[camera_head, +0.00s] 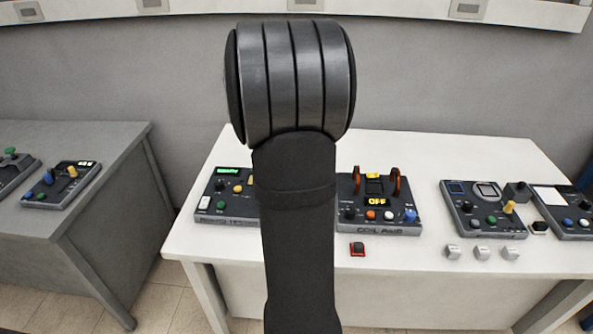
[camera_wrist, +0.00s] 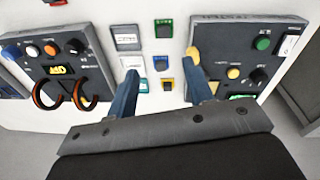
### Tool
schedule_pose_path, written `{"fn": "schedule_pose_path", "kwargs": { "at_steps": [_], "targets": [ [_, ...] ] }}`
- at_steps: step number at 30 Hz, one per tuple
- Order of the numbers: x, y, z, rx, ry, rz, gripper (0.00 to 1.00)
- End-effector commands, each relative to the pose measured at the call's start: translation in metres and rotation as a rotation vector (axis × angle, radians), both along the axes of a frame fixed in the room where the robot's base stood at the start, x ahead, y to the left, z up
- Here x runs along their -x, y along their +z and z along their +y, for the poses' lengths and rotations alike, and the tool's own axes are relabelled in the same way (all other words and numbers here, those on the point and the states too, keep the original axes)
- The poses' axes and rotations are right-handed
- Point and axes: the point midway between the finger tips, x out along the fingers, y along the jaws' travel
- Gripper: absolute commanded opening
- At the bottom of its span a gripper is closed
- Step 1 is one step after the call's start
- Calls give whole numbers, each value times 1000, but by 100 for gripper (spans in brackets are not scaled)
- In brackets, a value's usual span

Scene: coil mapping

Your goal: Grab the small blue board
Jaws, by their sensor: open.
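My gripper (camera_wrist: 162,74) is open and empty in the wrist view, its two blue fingers apart and pointing down at the white table. Small boards lie in two short columns between the two large panels. A small blue board (camera_wrist: 168,85) lies between the fingers, nearest to my gripper's base. Another small dark-blue piece with some yellow (camera_wrist: 161,63) lies just beyond it. At this size I cannot tell for certain which is the task's board. Neither finger visibly holds anything. In the head view my arm hides this part of the table.
In the wrist view a panel with orange handles (camera_wrist: 65,60) is at left and a panel with green and yellow buttons (camera_wrist: 245,50) at right, close to the right finger. A green-edged board (camera_wrist: 163,28) lies farther off. The white table (camera_head: 430,160) holds more panels at right.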

Motion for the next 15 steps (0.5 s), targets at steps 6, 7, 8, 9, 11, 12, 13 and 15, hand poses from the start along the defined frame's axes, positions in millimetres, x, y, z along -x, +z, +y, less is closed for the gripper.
{"fn": "schedule_pose_path", "kwargs": {
  "at_steps": [6,7,8,9,11,12,13,15],
  "targets": [
    [-2,0,0,1,18,2,47],
    [-4,0,0,1,33,4,47],
    [-5,0,0,3,54,8,47],
    [-9,0,-1,5,92,14,47],
    [-17,1,-1,8,170,22,47],
    [-23,2,-1,11,236,30,47],
    [-27,2,-2,13,289,38,47],
    [-39,3,-3,18,424,52,47]
  ]
}}
